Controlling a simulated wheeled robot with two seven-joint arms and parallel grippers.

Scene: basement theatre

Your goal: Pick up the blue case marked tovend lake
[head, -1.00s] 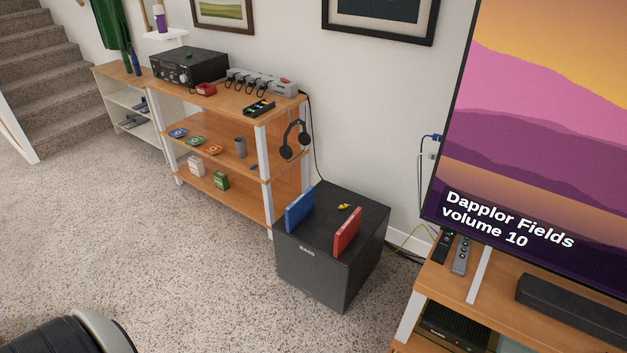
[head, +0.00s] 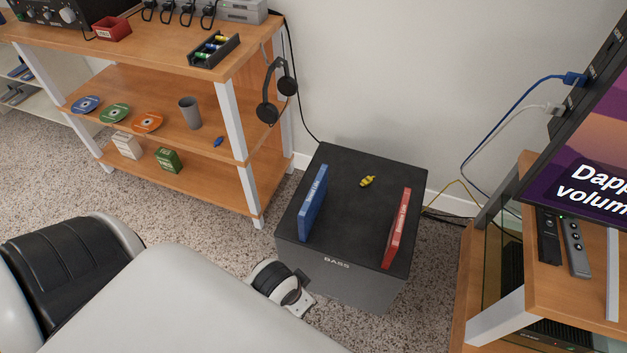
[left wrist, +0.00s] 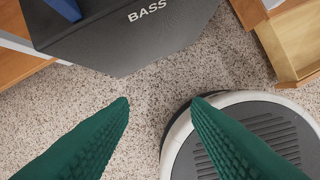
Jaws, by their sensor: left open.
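The blue case (head: 313,203) stands upright on its edge on the left side of the black bass speaker (head: 335,262); its spine lettering is too small to read surely. A blue piece, likely the same case (left wrist: 66,8), shows at the top edge of the left wrist view, on the speaker (left wrist: 110,45). My left gripper (left wrist: 160,103) is open, its two green fingers apart with only carpet between them, short of the speaker's front. In the head view my left arm ends low in front of the speaker, with the fingertips hidden. My right gripper is not in view.
A red case (head: 398,228) stands upright on the speaker's right side, with a small yellow item (head: 367,181) behind, between the cases. A wooden shelf unit (head: 190,60) is at left; a TV stand (head: 548,285) is at right. Cables (head: 462,165) hang by the wall.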

